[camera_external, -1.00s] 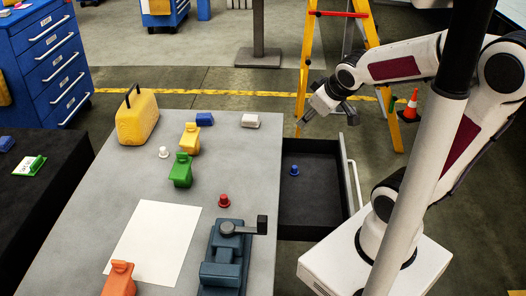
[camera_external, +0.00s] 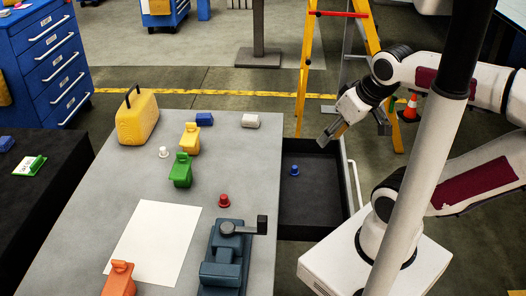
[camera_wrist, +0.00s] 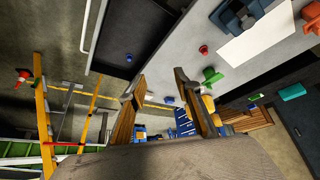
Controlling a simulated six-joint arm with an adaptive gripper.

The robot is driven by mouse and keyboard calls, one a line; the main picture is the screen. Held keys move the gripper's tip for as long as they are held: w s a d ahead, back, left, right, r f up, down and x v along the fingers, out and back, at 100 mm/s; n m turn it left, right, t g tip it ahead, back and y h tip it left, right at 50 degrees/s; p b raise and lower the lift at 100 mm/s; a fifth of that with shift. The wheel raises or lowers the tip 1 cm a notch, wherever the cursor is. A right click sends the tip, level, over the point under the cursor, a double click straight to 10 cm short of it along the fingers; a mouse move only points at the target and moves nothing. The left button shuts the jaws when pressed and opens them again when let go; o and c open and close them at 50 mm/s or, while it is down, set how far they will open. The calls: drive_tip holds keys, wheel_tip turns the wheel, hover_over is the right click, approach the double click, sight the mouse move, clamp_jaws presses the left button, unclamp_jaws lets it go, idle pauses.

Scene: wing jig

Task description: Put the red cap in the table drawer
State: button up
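The red cap (camera_external: 224,200) stands on the grey table, left of the drawer and just behind the dark vise; it also shows in the wrist view (camera_wrist: 203,49). The table drawer (camera_external: 313,205) is pulled open on the table's right side. A blue cap (camera_external: 294,170) lies inside it, and this cap is also in the wrist view (camera_wrist: 129,58). My gripper (camera_external: 355,134) hangs above the drawer's far right corner, well away from the red cap. Its fingers are spread with nothing between them, as the wrist view (camera_wrist: 158,82) shows.
A ladder (camera_external: 302,70) stands behind the drawer.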

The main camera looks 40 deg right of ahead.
drive_tip(key=shift+o, duration=1)
drive_tip(key=w+a+f+n+g, duration=0.2)
drive_tip(key=w+a+f+n, duration=0.4)
drive_tip(key=w, duration=0.1)
drive_tip(key=w+a+f+n+g, duration=0.1)
drive_tip(key=w+a+f+n, duration=0.5)
drive_tip(key=w+f, duration=0.1)
drive_tip(key=w+a+f+n+g, duration=0.2)
drive_tip(key=w+a+f+n, duration=0.3)
drive_tip(key=w+f+n, duration=0.2)
drive_tip(key=shift+w+a+g, duration=0.15)
drive_tip(key=shift+w+a, duration=0.05)
drive_tip(key=shift+w, duration=0.35)
drive_tip(key=shift+w+a+g, duration=0.15)
drive_tip(key=shift+w+a, duration=0.05)
drive_tip(key=shift+w, duration=0.35)
drive_tip(key=shift+n, duration=0.9)
